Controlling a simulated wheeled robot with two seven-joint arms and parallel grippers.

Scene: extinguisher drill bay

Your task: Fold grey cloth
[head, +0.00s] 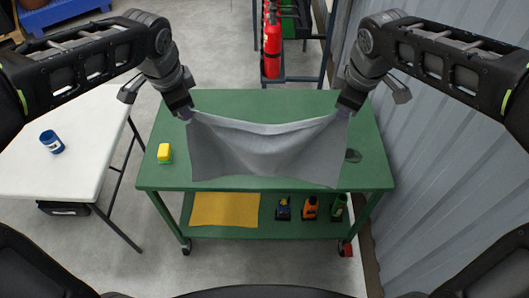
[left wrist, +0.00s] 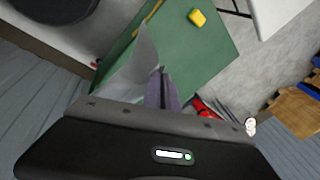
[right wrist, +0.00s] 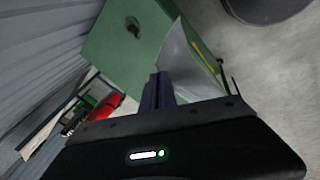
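A grey cloth (head: 265,155) hangs spread between my two grippers above the green cart's top (head: 235,102). Its upper edge sags a little in the middle and its lower part drapes toward the front of the cart. My left gripper (head: 186,113) is shut on the cloth's upper left corner. My right gripper (head: 346,108) is shut on its upper right corner. The cloth also shows beside the fingers in the left wrist view (left wrist: 135,75) and in the right wrist view (right wrist: 185,62). Whether its lower edge touches the cart top is unclear.
A yellow sponge-like block (head: 165,153) sits at the cart top's left, a dark object (head: 353,156) at its right. A white table (head: 75,140) with a blue cup (head: 51,142) stands left; a corrugated wall (head: 440,170) stands right.

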